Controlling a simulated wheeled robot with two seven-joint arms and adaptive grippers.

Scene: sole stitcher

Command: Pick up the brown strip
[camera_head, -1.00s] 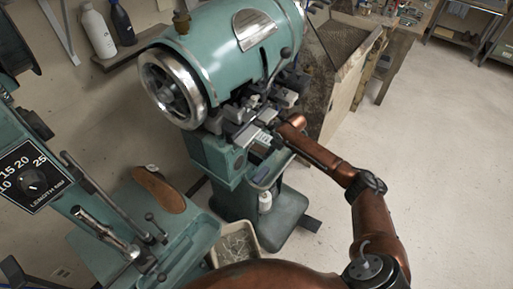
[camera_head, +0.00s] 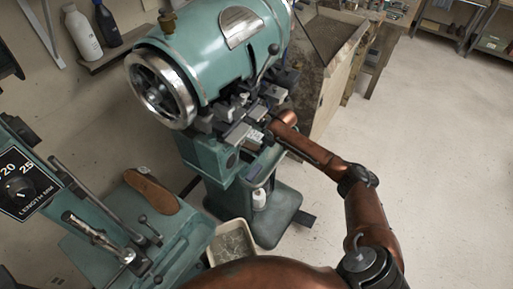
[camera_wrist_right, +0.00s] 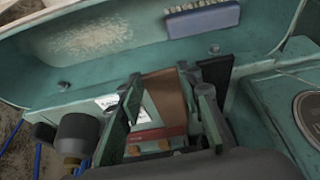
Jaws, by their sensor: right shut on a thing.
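The brown strip (camera_wrist_right: 165,97) shows in the right wrist view between the two fingers of my right gripper (camera_wrist_right: 164,88), which is shut on it. A white and red label patch shows just below the strip. In the head view my right arm reaches the front of the green stitching machine (camera_head: 225,60). There its gripper is hard to make out among the grey machine parts, and I cannot make out the strip. My left gripper does not show.
A blue brush (camera_wrist_right: 202,19) lies in the green tray (camera_wrist_right: 250,45) beyond the fingers. A brown sole (camera_head: 152,188) lies on a green machine at the left. A bin (camera_head: 232,243) stands on the floor. Bottles (camera_head: 83,33) stand on a shelf. Floor at right is clear.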

